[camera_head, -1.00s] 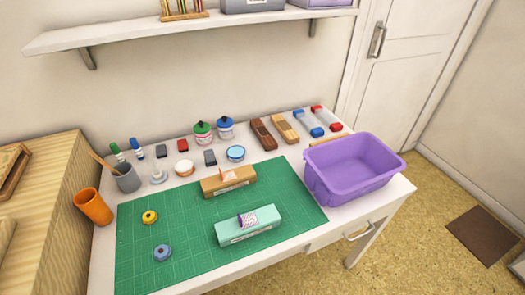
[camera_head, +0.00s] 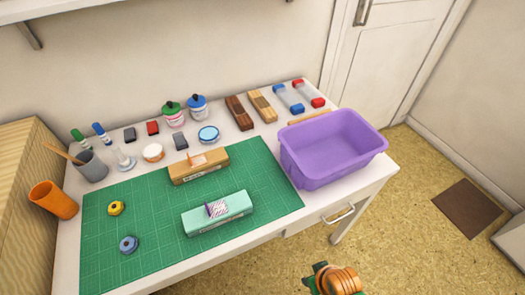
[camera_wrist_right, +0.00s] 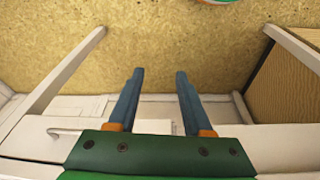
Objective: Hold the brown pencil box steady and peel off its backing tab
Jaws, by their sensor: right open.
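The brown pencil box (camera_head: 199,165) lies on the green cutting mat (camera_head: 135,215), near its back edge. A pale orange tab (camera_head: 208,158) shows on its top and front. A mint green box (camera_head: 217,213) with a purple striped tab (camera_head: 217,209) lies in front of it. My right gripper (camera_wrist_right: 160,76) is open and empty in the right wrist view, with floor and white furniture behind its fingers. A part of my arm shows at the bottom right of the head view, well away from the box. My left gripper is not in view.
A purple bin (camera_head: 333,150) stands at the right of the desk. Inkpads, jars and stamps line the back. An orange cup (camera_head: 52,200) and a grey pen cup (camera_head: 91,166) stand at left. A yellow roll (camera_head: 116,208) and a blue roll (camera_head: 128,244) lie on the mat.

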